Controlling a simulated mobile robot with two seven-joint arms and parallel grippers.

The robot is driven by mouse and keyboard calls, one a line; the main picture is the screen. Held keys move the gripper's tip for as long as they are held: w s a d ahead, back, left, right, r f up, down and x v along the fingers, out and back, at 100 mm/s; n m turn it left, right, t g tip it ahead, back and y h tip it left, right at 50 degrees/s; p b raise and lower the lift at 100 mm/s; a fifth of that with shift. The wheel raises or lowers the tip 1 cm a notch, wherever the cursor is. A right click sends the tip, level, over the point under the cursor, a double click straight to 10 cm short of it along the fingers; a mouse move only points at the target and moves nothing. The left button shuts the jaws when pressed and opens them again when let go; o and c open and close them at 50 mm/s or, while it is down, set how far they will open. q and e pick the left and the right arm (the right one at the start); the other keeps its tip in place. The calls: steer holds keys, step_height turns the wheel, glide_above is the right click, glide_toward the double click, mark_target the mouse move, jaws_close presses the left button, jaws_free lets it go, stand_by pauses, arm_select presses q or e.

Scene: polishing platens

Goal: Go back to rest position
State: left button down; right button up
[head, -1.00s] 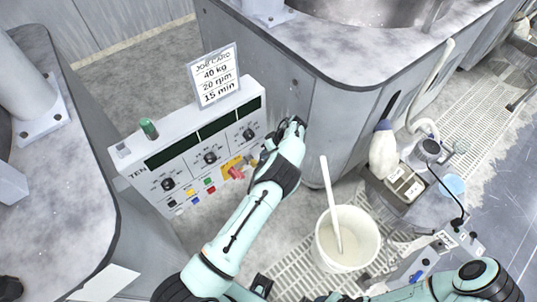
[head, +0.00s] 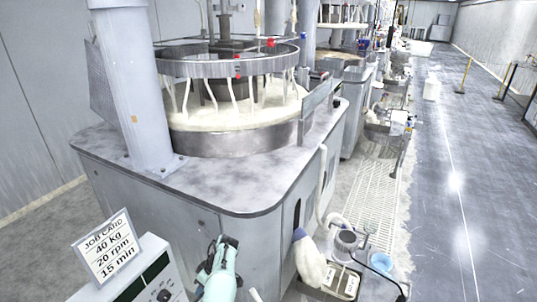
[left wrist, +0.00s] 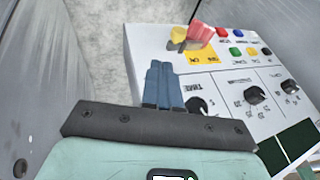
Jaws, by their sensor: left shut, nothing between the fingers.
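My left gripper (head: 228,242) is low in the head view, beside the right end of the control panel (head: 150,285) and in front of the grey machine housing. In the left wrist view my left gripper's two blue fingers (left wrist: 163,70) are together, with nothing between them. They point past the panel's edge, close to a red-handled switch (left wrist: 201,32) on a yellow plate. I cannot tell whether they touch the panel. My right gripper is not in view.
A job card (head: 107,245) stands on the panel. The polishing machine (head: 200,195) with its round platen rises behind my gripper.

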arm_select(q)
steer(key=s+a+f+m+h, duration=0.25)
steer(key=s+f, duration=0.55)
steer(key=f, duration=0.4)
steer(key=s+d+f+m+h, duration=0.3)
steer(key=s+f, duration=0.7)
steer(key=s, duration=0.3)
steer(key=s+d+r+m+h, duration=0.1)
steer(key=s+d+r+m, duration=0.1)
steer(key=s+d, duration=0.5)
steer(key=s+d+r+m+t+h, duration=0.1)
steer(key=s+d+r+m+h, duration=0.1)
steer(key=s+d, duration=0.5)
steer(key=s, duration=0.3)
steer(key=shift+s+h, duration=0.2)
steer(key=shift+h, duration=0.05)
